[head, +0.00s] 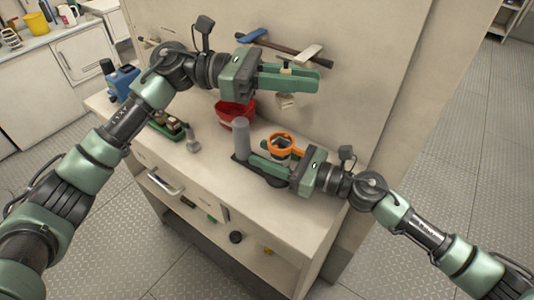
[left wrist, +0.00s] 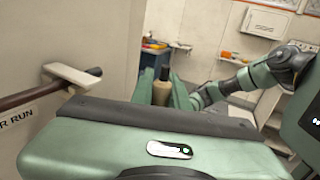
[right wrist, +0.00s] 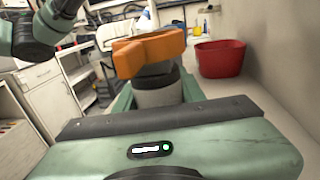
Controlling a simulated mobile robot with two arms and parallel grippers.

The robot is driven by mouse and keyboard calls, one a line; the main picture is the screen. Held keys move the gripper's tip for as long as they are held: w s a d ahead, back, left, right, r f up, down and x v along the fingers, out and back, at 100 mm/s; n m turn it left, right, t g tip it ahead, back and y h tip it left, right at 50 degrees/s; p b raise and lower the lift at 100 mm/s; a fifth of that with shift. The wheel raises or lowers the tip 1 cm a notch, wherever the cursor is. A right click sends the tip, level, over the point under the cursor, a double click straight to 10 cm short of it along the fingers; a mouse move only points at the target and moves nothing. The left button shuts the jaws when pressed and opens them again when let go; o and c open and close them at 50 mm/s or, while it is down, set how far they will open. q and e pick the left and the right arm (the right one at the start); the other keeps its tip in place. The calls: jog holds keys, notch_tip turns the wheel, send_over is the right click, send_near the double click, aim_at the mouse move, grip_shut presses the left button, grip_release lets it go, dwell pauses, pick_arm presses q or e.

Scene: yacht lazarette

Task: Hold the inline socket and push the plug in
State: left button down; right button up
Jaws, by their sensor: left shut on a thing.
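My left gripper (head: 300,78) is raised in front of the wall panel. It is shut on a small tan piece with a dark top (left wrist: 162,88), seemingly the plug, whose pale lower end (head: 286,101) shows below the fingers. Finger contact is unclear.
A red bin (head: 237,112) stands against the panel. A rod on brackets (head: 285,46) is mounted behind my left gripper. A blue container (head: 122,80) and a green tray (head: 165,127) are at the counter's left.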

aim_at(290, 95)
grip_shut()
pick_arm(q)
jog(key=f+n+t, duration=0.1)
jog(key=t, duration=0.1)
jog(key=w+f+n+t, duration=0.1)
jog(key=t, duration=0.1)
jog(key=f+n+t, duration=0.2)
jog(key=shift+w+d+t, duration=0.15)
jog(key=shift+w+t, duration=0.15)
jog(key=shift+w, duration=0.05)
jog(key=shift+s+a+r+n+t, duration=0.15)
jog(key=shift+r+n+t, duration=0.2)
jog(key=shift+n+t, duration=0.25)
jog(key=shift+a+r+n+t, duration=0.15)
jog(key=shift+r+n+t, duration=0.2)
jog(key=shift+t, duration=0.45)
jog(key=shift+f, duration=0.1)
jog(key=shift+f, duration=2.25)
jog(key=shift+f, duration=2.1)
